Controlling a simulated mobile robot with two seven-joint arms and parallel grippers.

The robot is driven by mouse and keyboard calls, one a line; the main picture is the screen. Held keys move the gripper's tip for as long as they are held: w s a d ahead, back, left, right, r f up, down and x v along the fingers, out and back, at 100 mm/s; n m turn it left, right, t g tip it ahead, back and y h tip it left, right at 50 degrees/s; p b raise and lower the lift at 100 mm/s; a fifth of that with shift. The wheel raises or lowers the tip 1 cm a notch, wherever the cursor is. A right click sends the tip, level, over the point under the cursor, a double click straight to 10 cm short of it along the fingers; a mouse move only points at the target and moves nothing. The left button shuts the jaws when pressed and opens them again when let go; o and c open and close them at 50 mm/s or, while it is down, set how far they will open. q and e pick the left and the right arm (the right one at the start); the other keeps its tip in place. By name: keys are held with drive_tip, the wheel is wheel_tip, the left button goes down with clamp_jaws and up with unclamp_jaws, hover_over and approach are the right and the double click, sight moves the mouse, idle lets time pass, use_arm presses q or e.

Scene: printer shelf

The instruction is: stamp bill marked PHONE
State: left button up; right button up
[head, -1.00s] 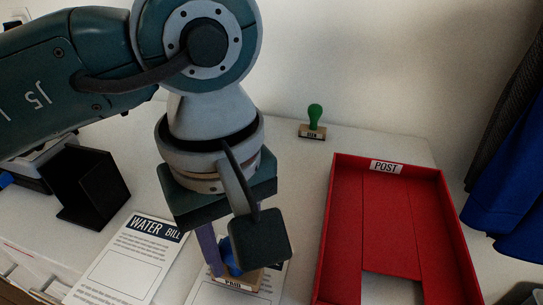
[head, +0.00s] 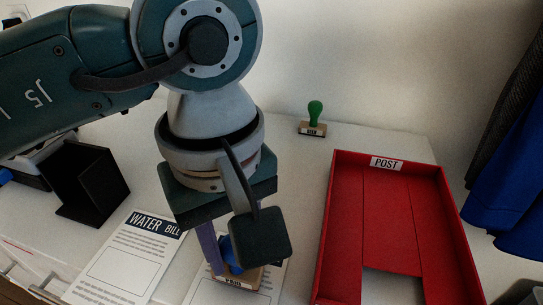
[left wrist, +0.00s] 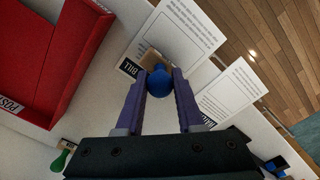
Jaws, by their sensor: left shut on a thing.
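My left gripper (head: 232,262) is shut on the blue handle (left wrist: 159,82) of a stamp. The stamp's wooden base (head: 238,277) has a label that seems to read PAID. It is upright over a white bill (head: 205,293), and I cannot tell whether it touches the paper. In the left wrist view this bill (left wrist: 180,35) shows BILL in its header; the word before it is hidden, so I cannot read PHONE. The WATER BILL sheet (head: 125,262) lies to its left in the head view. My right gripper is not in view.
A red tray marked POST (head: 343,215) stands at the right. A green-handled stamp (head: 315,115) stands near the wall. A black open holder (head: 88,185) is at the left. Table between arm and tray is clear.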

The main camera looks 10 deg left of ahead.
use_arm(q)
drive_tip(key=shift+f+b, duration=0.5)
drive_tip(key=shift+b, duration=0.05)
idle(1.4)
drive_tip(key=shift+r+p, duration=2.6)
drive_tip(key=shift+r, duration=1)
